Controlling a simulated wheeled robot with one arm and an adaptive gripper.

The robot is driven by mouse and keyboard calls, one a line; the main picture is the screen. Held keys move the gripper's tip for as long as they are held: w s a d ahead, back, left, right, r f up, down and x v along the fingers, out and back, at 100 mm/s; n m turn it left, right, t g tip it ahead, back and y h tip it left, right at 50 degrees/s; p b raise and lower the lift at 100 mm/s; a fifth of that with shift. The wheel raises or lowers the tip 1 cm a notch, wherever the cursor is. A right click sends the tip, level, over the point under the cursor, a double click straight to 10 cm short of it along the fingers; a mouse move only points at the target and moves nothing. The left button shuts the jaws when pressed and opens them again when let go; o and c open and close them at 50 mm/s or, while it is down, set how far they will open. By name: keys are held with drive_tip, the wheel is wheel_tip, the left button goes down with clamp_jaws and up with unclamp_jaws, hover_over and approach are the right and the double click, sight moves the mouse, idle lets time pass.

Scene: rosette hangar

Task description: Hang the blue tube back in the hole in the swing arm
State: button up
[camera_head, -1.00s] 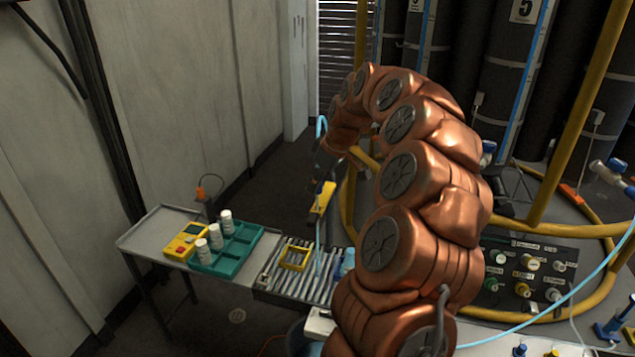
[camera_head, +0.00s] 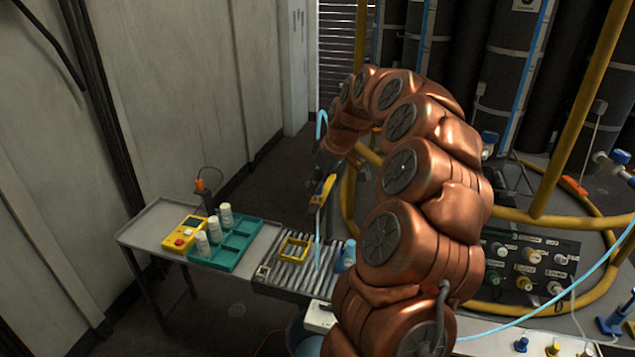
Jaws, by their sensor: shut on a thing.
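The light blue tube (camera_head: 319,245) hangs nearly upright left of my copper arm. Its top end bends over beside the arm's wrist, and its lower end reaches down in front of the slatted rack. My gripper (camera_head: 321,191), small and dark in this view, is shut on the tube along its upper part. A yellow piece shows right at the gripper, against the tube; I cannot tell whether it belongs to the gripper or to the swing arm. I cannot make out the hole, and my arm hides much of what lies behind it.
A grey side table (camera_head: 150,218) at the left holds a yellow device (camera_head: 186,233) and a teal tray (camera_head: 228,252) with white vials. Below the tube is a slatted rack (camera_head: 300,278) with a yellow frame. Yellow pipes (camera_head: 575,110) and a valve panel (camera_head: 525,268) stand at the right.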

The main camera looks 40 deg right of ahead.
drive_tip(key=shift+f+b, duration=0.3)
drive_tip(key=shift+f, duration=0.35)
drive_tip(key=shift+f+b, duration=0.3)
drive_tip(key=shift+b, duration=0.1)
drive_tip(key=o, duration=1.1)
drive_tip(key=shift+c, duration=0.2)
drive_tip(key=shift+o, duration=0.4)
drive_tip(key=o, duration=0.5)
drive_tip(key=shift+r, duration=0.15)
drive_tip(key=shift+r+p, duration=0.7)
drive_tip(key=shift+r, duration=2.2)
